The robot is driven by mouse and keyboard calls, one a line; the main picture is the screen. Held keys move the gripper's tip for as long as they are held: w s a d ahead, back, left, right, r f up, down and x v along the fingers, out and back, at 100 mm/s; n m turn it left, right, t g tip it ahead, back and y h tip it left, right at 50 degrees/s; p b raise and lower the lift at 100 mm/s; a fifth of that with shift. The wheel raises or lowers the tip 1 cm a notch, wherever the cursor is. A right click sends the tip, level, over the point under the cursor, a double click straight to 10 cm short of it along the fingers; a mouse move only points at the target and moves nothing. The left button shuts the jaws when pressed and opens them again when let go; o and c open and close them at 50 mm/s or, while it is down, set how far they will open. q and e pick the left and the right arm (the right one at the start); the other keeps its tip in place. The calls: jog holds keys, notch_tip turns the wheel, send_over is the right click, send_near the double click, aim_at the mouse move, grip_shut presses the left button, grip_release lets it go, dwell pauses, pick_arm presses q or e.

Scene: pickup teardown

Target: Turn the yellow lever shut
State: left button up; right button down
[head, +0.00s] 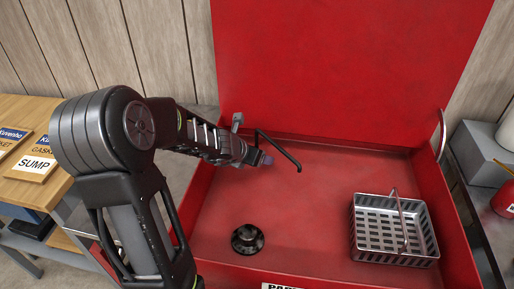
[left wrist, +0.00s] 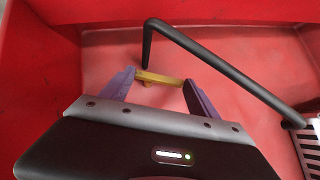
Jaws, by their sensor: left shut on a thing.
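The yellow lever (left wrist: 160,78) shows in the left wrist view as a short yellow bar between the two purple fingertips of my left gripper (left wrist: 159,92). The gripper is shut on it. In the head view my left gripper (head: 264,160) reaches over the left back part of a red basin, beside a black bent spout (head: 283,149); I cannot make out the lever there. The spout (left wrist: 225,68) also crosses the left wrist view, just beyond the fingers. My right gripper is in neither view.
The red basin (head: 310,240) has a raised red lid (head: 340,60) behind it. A metal mesh basket (head: 394,255) stands on its right, and a black round fitting (head: 248,239) sits on its floor at front left. The middle floor is clear. A wooden table (head: 28,190) is at left.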

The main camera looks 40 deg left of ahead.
pick_arm(q)
jog(key=m+p, duration=0.1)
jog(key=h+p, duration=0.1)
jog(key=shift+s+a+r+m+p, duration=0.2)
jog(key=shift+a+m+p, duration=0.05)
jog(key=shift+m+p, duration=0.15)
jog(key=shift+f+m+h+p, duration=0.15)
jog(key=shift+m+h+p, duration=0.45)
jog(key=shift+m+h, duration=0.2)
jog(key=o, duration=1.1)
jog(key=shift+a, duration=0.1)
jog(key=shift+p+v, duration=0.85)
jog(key=shift+v, duration=3)
